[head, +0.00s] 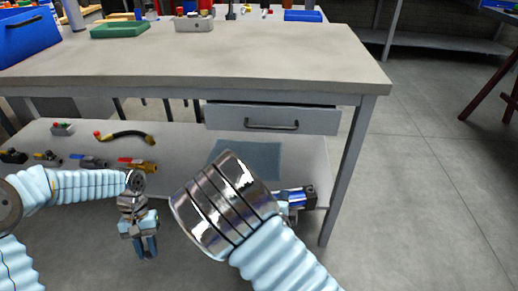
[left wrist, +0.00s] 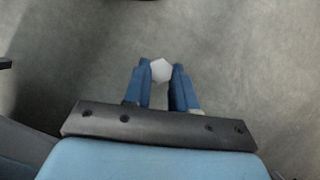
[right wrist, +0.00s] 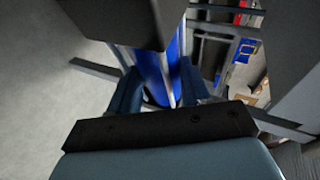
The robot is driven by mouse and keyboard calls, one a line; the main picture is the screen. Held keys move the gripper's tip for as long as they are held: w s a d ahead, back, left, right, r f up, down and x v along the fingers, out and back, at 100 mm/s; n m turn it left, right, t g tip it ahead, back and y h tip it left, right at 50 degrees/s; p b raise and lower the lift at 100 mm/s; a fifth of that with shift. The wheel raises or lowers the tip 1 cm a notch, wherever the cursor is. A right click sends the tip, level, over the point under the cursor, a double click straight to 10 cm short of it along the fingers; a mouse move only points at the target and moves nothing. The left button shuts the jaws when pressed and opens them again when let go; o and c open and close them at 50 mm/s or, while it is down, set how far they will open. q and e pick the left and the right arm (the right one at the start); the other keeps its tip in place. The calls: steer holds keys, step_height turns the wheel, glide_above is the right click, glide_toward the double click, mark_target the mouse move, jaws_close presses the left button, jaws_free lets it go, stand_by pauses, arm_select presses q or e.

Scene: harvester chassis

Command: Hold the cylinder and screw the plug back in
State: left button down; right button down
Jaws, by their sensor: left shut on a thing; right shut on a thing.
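My left gripper (head: 148,252) hangs fingers-down in front of the lower shelf at the left of the head view. In the left wrist view its blue fingers are shut on a small pale six-sided piece (left wrist: 160,70), which looks like the plug's head. My right gripper (right wrist: 155,85) is shut on a blue cylinder (right wrist: 157,70) in the right wrist view. In the head view my right arm hides most of that gripper; a blue and dark piece, seemingly the cylinder (head: 298,196), shows beyond the arm at the shelf's right end. The plug and cylinder are well apart. The cylinder's opening is not visible.
A workbench (head: 200,62) stands ahead with a slightly open drawer (head: 270,121). Its lower shelf (head: 190,140) holds several valves, a hose (head: 125,134) and a grey-blue mat (head: 262,158). A green tray (head: 120,30) is on top. The floor at right is clear.

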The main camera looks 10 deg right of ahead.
steer(key=w+a+f+n+t+y, duration=0.1)
steer(key=a+n+y, duration=0.6)
steer(key=a, duration=0.8)
steer(key=shift+w+a+f+n+t+y, duration=0.35)
steer(key=shift+w+y, duration=0.25)
steer(key=shift+y, duration=0.4)
arm_select(q)
steer(key=w+d+r+m+t, duration=0.2)
steer(key=w+d+r+m, duration=0.2)
steer(key=d+m, duration=0.6)
steer(key=w+d+r+m+t+y, duration=0.1)
steer(key=w+d+r+m+t, duration=0.2)
steer(key=d+m, duration=0.7)
steer(key=w+d+r+m+t, duration=0.3)
steer(key=w+d+r+m, duration=0.2)
steer(key=d+m, duration=0.5)
steer(key=shift+w+d+r+m+y, duration=0.2)
steer(key=shift+d+r+m+y, duration=0.15)
steer(key=shift+r+m, duration=0.45)
steer(key=shift+f, duration=0.2)
